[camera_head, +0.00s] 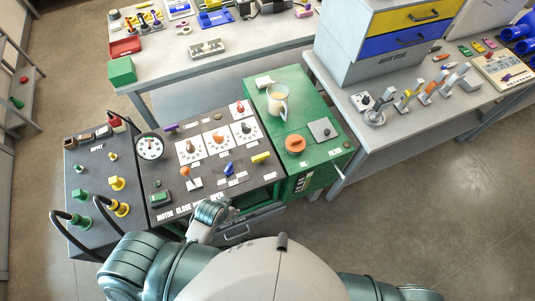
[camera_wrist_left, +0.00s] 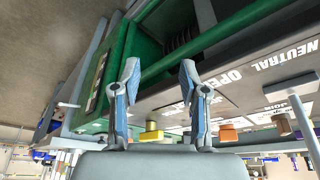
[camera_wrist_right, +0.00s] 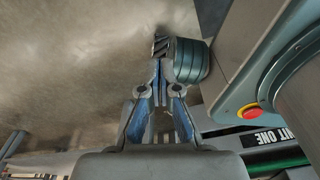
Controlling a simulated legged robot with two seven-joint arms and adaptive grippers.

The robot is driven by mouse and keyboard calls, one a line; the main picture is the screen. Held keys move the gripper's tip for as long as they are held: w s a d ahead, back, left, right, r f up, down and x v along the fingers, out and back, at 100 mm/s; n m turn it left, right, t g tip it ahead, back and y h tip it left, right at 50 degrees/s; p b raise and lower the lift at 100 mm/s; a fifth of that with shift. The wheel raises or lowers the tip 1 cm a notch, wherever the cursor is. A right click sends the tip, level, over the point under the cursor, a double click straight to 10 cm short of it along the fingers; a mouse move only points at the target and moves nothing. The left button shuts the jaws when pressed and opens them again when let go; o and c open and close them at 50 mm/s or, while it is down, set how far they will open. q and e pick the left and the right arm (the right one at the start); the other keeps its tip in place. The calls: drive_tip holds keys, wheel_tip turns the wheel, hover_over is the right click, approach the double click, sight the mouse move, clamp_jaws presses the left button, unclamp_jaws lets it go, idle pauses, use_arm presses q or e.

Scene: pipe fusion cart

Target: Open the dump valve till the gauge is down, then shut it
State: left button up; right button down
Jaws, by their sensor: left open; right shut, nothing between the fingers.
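The round white gauge (camera_head: 149,146) stands at the back left of the dark control panel (camera_head: 206,196); its needle is too small to read. The panel carries a blue handle (camera_head: 229,169), a yellow handle (camera_head: 261,158), a purple handle (camera_head: 171,127) and an orange-topped lever (camera_head: 186,171). I cannot tell which is the dump valve. My left gripper (camera_head: 226,208) is at the panel's front edge. In the left wrist view it (camera_wrist_left: 160,72) is open and empty, fingers apart, with a green bar beyond. My right gripper (camera_wrist_right: 160,72) is shut and empty, away from the panel.
A supply panel (camera_head: 88,155) with black hoses, green and yellow fittings adjoins on the left. A green cabinet top (camera_head: 315,112) with a jug (camera_head: 277,101) adjoins on the right. Grey benches (camera_head: 175,69) stand behind. Floor (camera_head: 425,205) at the right is clear.

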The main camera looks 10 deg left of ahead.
use_arm(q)
drive_tip(key=w+d+r+m+h, duration=0.2)
drive_tip(key=w+d+r, duration=0.2)
drive_tip(key=w+d, duration=0.2)
drive_tip(key=m+h, duration=0.2)
drive_tip(key=m, duration=0.4)
approach(259, 156)
drive_tip(key=s+d+r, duration=0.1)
drive_tip(key=s+d, duration=0.2)
drive_tip(key=s, duration=0.1)
drive_tip(key=w+a+r+g+y, duration=0.1)
drive_tip(key=w+a+r, duration=0.25)
drive_tip(key=r, duration=0.35)
drive_tip(key=shift+m, duration=0.3)
drive_tip(key=x, duration=1)
drive_tip(key=a+b+x, duration=0.1)
drive_tip(key=x, duration=0.4)
drive_tip(key=shift+s+f, duration=0.25)
drive_tip(key=shift+f, duration=0.2)
drive_tip(key=shift+w+d+f, duration=0.15)
drive_tip(key=shift+d+f, duration=0.05)
drive_tip(key=shift+f, duration=0.45)
use_arm(e)
drive_tip(key=shift+s+d+f, duration=0.1)
drive_tip(key=shift+d+f, duration=0.25)
drive_tip(key=shift+d, duration=0.3)
drive_tip(key=shift+d+f, duration=0.3)
drive_tip(key=shift+d, duration=0.3)
